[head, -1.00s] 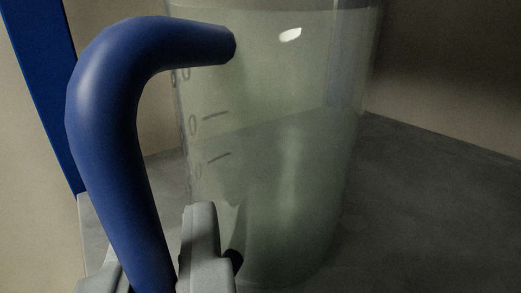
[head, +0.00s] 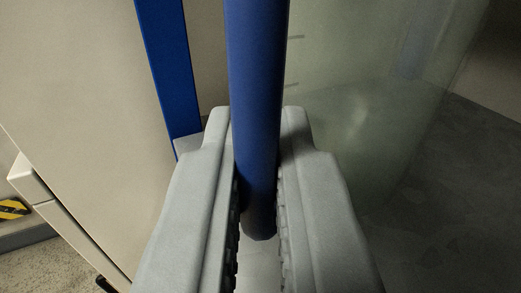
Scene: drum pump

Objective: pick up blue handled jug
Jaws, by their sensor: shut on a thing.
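The blue handle (head: 257,90) of the jug runs upright through the middle of the head view. My gripper (head: 257,135) is shut on this handle, with one grey finger on each side of it. The jug's clear, greenish body (head: 370,120) stands just behind and to the right of the handle, with faint graduation marks near the handle. Its top and most of its base are out of view or hidden by my right finger.
A grey surface (head: 465,190) lies under and right of the jug, bare there. A blue upright post (head: 168,60) and a beige panel (head: 80,110) stand at the left. A yellow-and-black striped mark (head: 12,209) shows at the far left, above a speckled floor (head: 60,270).

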